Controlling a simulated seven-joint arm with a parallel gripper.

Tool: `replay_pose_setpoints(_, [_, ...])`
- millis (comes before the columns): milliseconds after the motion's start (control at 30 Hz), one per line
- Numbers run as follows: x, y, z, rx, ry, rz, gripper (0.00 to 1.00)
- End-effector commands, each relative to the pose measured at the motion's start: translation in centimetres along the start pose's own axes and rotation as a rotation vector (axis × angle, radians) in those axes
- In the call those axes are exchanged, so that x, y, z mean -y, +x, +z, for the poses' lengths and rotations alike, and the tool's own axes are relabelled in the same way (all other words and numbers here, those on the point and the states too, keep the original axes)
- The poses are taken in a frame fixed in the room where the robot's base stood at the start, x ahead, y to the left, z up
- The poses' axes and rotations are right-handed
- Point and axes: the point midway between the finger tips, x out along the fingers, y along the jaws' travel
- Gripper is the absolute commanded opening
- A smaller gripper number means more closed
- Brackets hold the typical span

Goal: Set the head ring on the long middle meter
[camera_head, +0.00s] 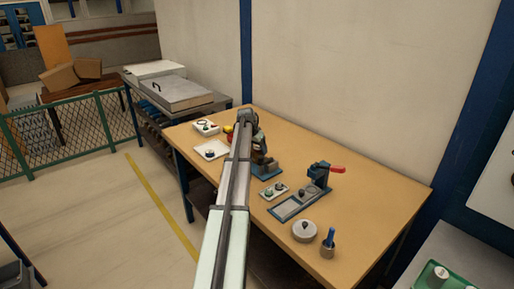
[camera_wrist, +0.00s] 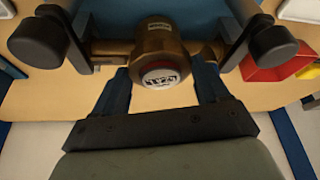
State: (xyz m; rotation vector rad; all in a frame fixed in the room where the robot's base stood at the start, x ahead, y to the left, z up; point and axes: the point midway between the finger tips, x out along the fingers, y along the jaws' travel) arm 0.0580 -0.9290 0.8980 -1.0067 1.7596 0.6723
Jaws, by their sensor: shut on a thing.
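The long middle meter (camera_wrist: 153,38) shows in the wrist view as a brass body with pipe ends to both sides, between two dark-knobbed clamps. Its round white-labelled face lies between my fingers. A reddish-brown band around that face looks like the head ring (camera_wrist: 162,66). My gripper (camera_wrist: 163,76) is shut on it, one finger on each side. The fingertips are partly hidden, and I cannot tell whether the ring is seated. In the head view my arm hides most of the meter and the gripper.
A bench (camera_head: 375,204) holds a red-handled clamp fixture (camera_head: 320,176), a grey disc (camera_head: 304,231), a blue-handled tool (camera_head: 328,242) and a white tray (camera_head: 206,127). A red bin (camera_wrist: 268,62) stands right of the meter. The bench's right part is clear.

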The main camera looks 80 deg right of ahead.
Motion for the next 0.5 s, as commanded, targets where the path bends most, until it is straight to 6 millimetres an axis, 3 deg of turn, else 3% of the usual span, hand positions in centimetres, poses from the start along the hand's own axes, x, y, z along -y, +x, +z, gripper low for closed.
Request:
replay_pose_setpoints(267, [0.0,0.01,0.0,0.0,0.0,0.0,0.42])
replay_pose_setpoints(300, [0.0,0.01,0.0,0.0,0.0,0.0,0.76])
replay_pose_setpoints(500, [0.04,0.02,0.01,0.0,0.0,-0.001,0.95])
